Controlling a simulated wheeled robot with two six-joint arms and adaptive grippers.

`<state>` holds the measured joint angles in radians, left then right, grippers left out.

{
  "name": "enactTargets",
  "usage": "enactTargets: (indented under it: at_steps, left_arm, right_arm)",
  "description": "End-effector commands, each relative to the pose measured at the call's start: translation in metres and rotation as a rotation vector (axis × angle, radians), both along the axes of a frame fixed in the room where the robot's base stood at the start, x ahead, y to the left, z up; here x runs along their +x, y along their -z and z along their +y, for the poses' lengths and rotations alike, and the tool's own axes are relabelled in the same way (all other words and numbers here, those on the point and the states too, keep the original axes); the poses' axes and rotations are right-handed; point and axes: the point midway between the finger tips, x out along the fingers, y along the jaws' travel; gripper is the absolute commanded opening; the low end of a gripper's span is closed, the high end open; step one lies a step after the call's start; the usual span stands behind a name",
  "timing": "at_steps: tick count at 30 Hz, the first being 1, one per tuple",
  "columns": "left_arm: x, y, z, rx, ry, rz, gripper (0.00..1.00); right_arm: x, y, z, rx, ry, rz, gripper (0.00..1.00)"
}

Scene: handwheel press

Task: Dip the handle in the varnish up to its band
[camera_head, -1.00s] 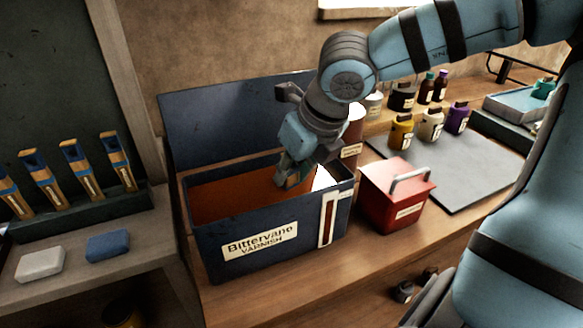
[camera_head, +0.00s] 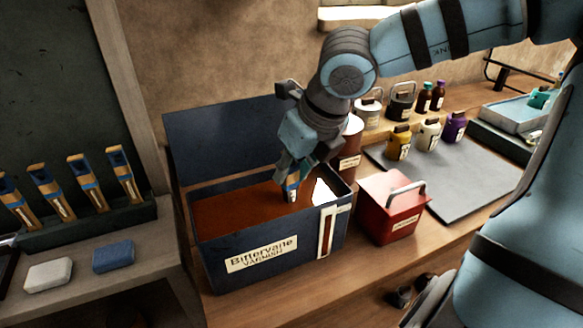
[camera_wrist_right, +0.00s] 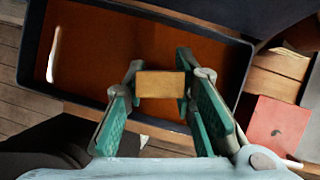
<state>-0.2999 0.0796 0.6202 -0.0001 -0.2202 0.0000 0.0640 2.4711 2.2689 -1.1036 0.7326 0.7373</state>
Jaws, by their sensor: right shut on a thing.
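The wooden handle (camera_head: 291,193) hangs from my right gripper (camera_head: 294,172) over the open varnish tank (camera_head: 215,262). A bit of blue and a pale patch show on the handle just below the fingers. In the right wrist view the handle (camera_wrist_right: 160,84) is a tan block end between the two green-padded fingers of my right gripper (camera_wrist_right: 160,92). The reddish-brown varnish (camera_head: 240,208) fills the tank below. I cannot tell whether the handle's lower tip touches the surface. My left gripper is not in view.
A dark blue lid (camera_head: 225,140) stands raised behind the tank. A red box (camera_head: 388,208) with a grey handle stands at its right. Several similar handles (camera_head: 87,182) stand in a rack at left, near a white block (camera_head: 48,273) and a blue block (camera_head: 113,256). The grey mat (camera_head: 465,180) has free room.

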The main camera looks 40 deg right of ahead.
Motion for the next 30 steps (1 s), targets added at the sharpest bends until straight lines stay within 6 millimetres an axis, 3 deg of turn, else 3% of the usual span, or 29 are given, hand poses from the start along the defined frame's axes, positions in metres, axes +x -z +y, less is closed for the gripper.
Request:
enactTargets:
  at_steps: [30]
  left_arm:
    - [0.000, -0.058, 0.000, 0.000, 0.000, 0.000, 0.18]
  right_arm:
    - [0.000, -0.071, 0.000, 0.000, 0.001, 0.000, 0.04]
